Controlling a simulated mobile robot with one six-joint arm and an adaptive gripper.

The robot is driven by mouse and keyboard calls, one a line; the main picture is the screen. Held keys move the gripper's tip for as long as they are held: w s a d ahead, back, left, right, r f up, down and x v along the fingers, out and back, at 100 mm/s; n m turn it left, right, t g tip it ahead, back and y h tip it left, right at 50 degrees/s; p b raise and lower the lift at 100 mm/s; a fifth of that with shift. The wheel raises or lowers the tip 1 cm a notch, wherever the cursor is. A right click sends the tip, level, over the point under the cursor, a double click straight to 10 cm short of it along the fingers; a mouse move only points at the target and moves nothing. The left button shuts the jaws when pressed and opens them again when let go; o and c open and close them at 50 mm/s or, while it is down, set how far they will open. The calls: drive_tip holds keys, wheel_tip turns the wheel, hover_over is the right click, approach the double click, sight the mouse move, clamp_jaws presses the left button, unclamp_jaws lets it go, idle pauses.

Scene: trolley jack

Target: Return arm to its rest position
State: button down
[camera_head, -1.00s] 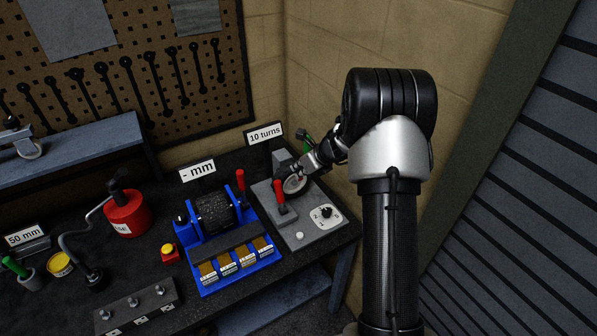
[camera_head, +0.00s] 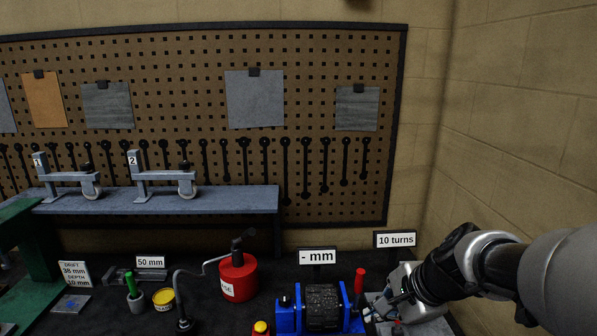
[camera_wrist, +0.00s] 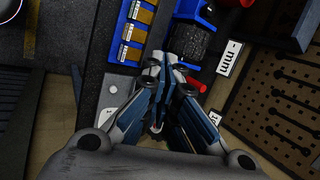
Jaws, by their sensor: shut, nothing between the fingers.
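My arm reaches in from the right edge of the head view. My gripper (camera_head: 374,306) is over the right end of the bench, close to the right side of a blue machine (camera_head: 290,322) with a dark roller. In the wrist view my gripper (camera_wrist: 164,62) has its fingers together, with nothing seen between them. Below it there the blue machine (camera_wrist: 172,48) and a grey plate (camera_wrist: 113,88) show. Whether the fingers touch anything beneath cannot be told. The grey unit by the "10 turns" sign (camera_head: 396,240) is mostly hidden behind my arm.
A red lever (camera_head: 360,280) stands close to my gripper. A "- mm" sign (camera_head: 317,257) rises behind the blue machine. A red can (camera_head: 238,278) and a bent lamp-like arm (camera_head: 180,290) stand further left. A raised shelf (camera_head: 235,200) holds two trolley-like pieces. Walls close off the right corner.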

drive_tip(key=s+a+f+n+h+b, duration=0.1)
drive_tip(key=s+f+n+b, duration=0.3)
drive_tip(key=s+n, duration=0.3)
drive_tip(key=s+a+f+n+h+b, duration=0.1)
drive_tip(key=s+f+n+b, duration=0.4)
drive_tip(key=s, duration=1.1)
drive_tip(key=n+h, duration=0.1)
drive_tip(key=n, duration=0.2)
drive_tip(key=shift+n+g, duration=0.3)
drive_tip(key=shift+g, duration=0.1)
